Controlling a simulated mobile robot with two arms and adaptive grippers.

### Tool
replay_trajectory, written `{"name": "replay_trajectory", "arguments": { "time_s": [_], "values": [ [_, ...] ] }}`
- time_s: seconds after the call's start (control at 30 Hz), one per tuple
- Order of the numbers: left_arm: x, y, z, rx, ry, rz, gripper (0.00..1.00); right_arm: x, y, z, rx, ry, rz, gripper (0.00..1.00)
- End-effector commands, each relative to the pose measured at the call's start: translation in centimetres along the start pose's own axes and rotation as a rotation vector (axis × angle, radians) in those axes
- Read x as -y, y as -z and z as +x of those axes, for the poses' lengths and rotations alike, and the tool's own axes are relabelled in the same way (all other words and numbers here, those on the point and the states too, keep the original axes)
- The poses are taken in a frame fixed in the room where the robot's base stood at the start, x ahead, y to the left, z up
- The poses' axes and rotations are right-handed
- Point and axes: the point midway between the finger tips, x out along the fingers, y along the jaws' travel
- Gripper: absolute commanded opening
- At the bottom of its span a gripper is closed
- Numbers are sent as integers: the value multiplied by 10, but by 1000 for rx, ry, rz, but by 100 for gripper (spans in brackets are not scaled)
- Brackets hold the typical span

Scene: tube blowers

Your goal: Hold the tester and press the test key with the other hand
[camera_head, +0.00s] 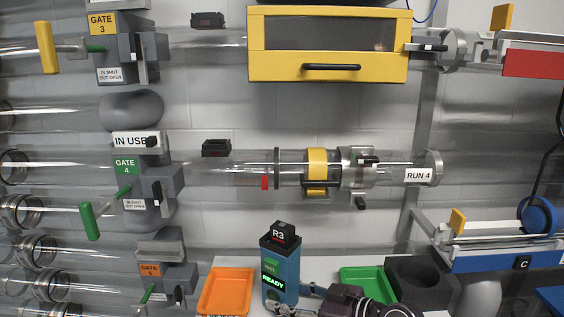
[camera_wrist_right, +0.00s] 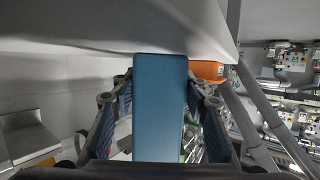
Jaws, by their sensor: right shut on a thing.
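The tester (camera_head: 285,270) is a blue upright box on the bench, low in the head view. Its green screen reads READY, and a small green TEST key (camera_head: 271,267) sits just above the screen. A black piece marked R3 (camera_head: 281,235) sits at its top. My right gripper (camera_head: 308,297) reaches in from the right and is shut on the tester. In the right wrist view the blue tester body (camera_wrist_right: 160,110) stands between both fingers.
An orange tray (camera_head: 208,302) is left of the tester and a green tray (camera_head: 386,273) is to its right. A dark grey block (camera_head: 421,272) stands beyond the green tray. Clear tubes, gates and a yellow-framed box (camera_head: 327,67) fill the wall behind.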

Motion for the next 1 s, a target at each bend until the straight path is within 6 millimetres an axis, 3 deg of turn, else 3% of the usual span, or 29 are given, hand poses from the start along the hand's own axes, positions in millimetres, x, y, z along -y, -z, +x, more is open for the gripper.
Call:
{"name": "replay_trajectory", "arguments": {
  "time_s": [0.13,0.73,1.0],
  "values": [
    [0,0,0,0,0,0,68,1,-1,0,3,2,2,11],
    [0,0,0,1,0,0,2,1,-2,0,3,2,2,11],
    [0,-1,0,1,0,0,0,1,-2,0,4,3,2,11]
  ]
}}
